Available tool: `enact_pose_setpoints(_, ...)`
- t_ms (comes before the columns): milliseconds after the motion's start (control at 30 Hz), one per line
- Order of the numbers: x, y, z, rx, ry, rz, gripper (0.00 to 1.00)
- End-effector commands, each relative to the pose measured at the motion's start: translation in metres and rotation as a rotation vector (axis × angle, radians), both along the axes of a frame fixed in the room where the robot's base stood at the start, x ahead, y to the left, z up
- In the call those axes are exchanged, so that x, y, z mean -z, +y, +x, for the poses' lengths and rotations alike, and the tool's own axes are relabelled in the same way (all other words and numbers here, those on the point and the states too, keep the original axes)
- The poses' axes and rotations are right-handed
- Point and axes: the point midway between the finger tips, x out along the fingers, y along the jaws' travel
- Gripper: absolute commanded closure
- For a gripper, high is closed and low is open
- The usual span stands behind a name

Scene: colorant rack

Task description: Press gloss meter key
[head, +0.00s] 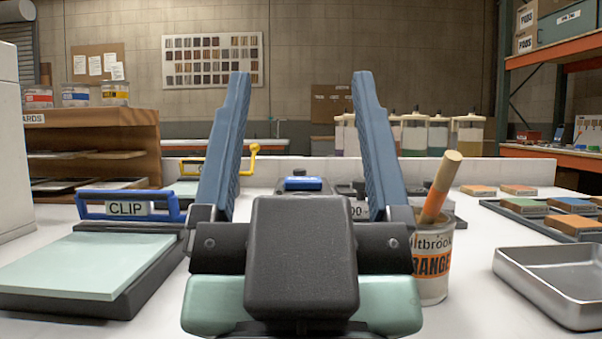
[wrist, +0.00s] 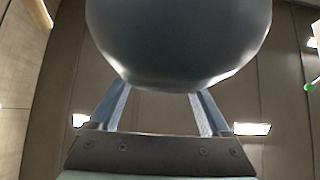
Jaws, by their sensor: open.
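A small dark device with a blue key on top (head: 303,184), likely the gloss meter, sits on the white table in the head view, seen between my fingers. My gripper (head: 296,85) is open and empty, its two long blue fingers spread and pointing up and away. The device lies beyond my gripper, apart from it, and its lower part is hidden by my wrist. In the wrist view the fingers of my gripper (wrist: 160,105) show apart, partly covered by a large dark rounded shape; the device does not show there.
A clip board with a pale green panel (head: 85,262) lies at left. A labelled can (head: 431,275) holding a wooden-handled tool stands close right of my gripper. A metal tray (head: 552,283) and a rack of coloured blocks (head: 548,217) are at right. Lidded jars (head: 414,135) stand behind.

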Motion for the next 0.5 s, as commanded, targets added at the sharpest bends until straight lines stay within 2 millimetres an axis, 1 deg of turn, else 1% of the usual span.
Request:
enact_pose_setpoints(33,0.0001,0.0,0.0001,0.0,0.0,0.0,0.3)
enact_pose_setpoints(67,0.0001,0.0,0.0001,0.0,0.0,0.0,0.35)
enact_pose_setpoints(100,0.0001,0.0,0.0001,0.0,0.0,0.0,0.42)
enact_pose_setpoints(167,0.0001,0.0,0.0001,0.0,0.0,0.0,0.53)
enact_pose_setpoints(200,0.0001,0.0,0.0001,0.0,0.0,0.0,0.6)
enact_pose_setpoints(367,0.0001,0.0001,0.0001,0.0,0.0,0.0,0.89)
enact_pose_setpoints(400,0.0001,0.0001,0.0001,0.0,0.0,0.0,0.96)
enact_pose_setpoints(433,0.0001,0.0001,0.0001,0.0,0.0,0.0,1.0)
enact_pose_setpoints(500,0.0001,0.0001,0.0001,0.0,0.0,0.0,1.0)
